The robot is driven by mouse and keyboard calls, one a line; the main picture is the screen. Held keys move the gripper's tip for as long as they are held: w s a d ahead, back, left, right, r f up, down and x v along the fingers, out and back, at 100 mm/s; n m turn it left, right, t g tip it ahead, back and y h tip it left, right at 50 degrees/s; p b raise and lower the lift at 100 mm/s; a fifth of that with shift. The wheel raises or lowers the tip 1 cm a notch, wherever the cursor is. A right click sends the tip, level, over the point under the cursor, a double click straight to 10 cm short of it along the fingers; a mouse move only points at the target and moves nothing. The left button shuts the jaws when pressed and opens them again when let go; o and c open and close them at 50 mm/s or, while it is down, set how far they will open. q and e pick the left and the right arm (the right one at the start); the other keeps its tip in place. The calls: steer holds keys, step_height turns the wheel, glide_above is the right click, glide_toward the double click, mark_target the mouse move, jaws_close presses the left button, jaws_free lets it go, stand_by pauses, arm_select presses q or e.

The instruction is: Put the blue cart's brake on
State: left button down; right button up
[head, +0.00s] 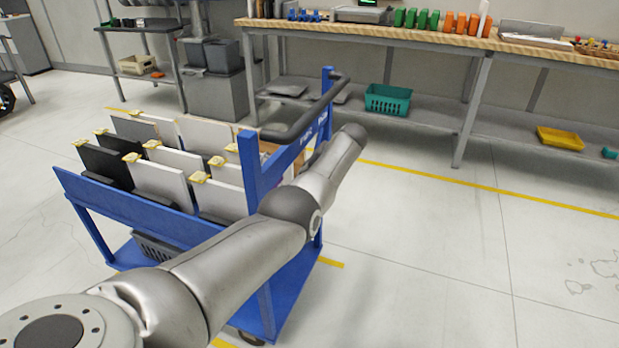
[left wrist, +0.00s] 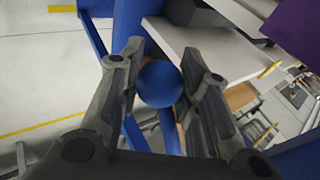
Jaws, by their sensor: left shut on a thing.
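The blue cart (head: 125,206) stands on the floor at left centre in the head view, loaded with upright white and dark panels. Its blue upright and dark push handle (head: 293,124) are at its right end. My left arm reaches across the cart's near side, and its gripper is hidden in the head view. In the left wrist view my left gripper (left wrist: 160,76) is shut on a blue ball knob (left wrist: 160,84), with one finger on each side. A blue bar runs below the knob. My right gripper is in neither view.
A workbench (head: 400,35) with green and orange blocks runs along the back. Its lower shelf holds a teal crate (head: 388,100) and a yellow bin (head: 560,139). Yellow lines mark the floor, which is clear at the right.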

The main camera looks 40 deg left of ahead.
arm_select(q)
steer(key=shift+w+a+r, duration=0.1)
steer(key=shift+w+r, duration=0.05)
steer(key=shift+r, duration=0.1)
steer(key=c, duration=1.3)
jaws_free()
steer(key=shift+o, duration=1.3)
steer(key=shift+f, duration=0.2)
steer(key=v, duration=1.2)
